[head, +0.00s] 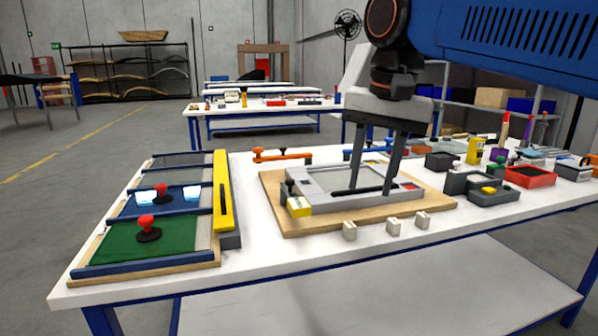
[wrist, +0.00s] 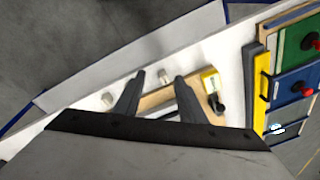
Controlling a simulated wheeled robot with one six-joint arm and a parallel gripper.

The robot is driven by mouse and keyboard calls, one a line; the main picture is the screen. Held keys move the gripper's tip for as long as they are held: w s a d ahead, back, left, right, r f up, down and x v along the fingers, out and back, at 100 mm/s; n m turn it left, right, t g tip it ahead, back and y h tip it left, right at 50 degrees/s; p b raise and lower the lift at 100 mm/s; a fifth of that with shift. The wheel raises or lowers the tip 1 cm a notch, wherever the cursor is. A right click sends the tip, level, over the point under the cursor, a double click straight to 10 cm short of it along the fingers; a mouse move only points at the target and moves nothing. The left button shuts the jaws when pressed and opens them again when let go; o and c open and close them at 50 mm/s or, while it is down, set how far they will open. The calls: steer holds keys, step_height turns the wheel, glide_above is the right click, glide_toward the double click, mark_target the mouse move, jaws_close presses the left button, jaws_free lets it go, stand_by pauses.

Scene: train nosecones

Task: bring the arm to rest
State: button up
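My gripper (head: 367,188) hangs fingers-down over the grey frame fixture (head: 318,202) on a wooden board (head: 288,226). Its two long dark fingers are apart, with no object held between them. A thin black bar (head: 350,191) shows on the fixture near the fingertips in the head view; whether they touch it I cannot tell. In the wrist view my gripper (wrist: 160,78) is also open, pointing toward the table. My arm reaches in from the upper right in the head view.
A framed panel rack with a yellow bar (head: 222,190) is at left, with red-knobbed tools (head: 147,228). Black and red trays (head: 530,176) crowd the right.

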steer(key=s+d+f+n+t, duration=0.1)
steer(key=s+d+f, duration=0.3)
steer(key=f, duration=0.5)
steer(key=s+d+f+n+t, duration=0.1)
steer(key=s+d+f, duration=0.3)
steer(key=f, duration=0.6)
steer(key=s+d+f+n+t, duration=0.1)
steer(key=s+d+f, duration=0.4)
steer(key=d+f, duration=0.3)
steer(key=shift+f+n+h, duration=0.3)
steer(key=shift+f+h, duration=0.1)
steer(key=shift+f, duration=0.35)
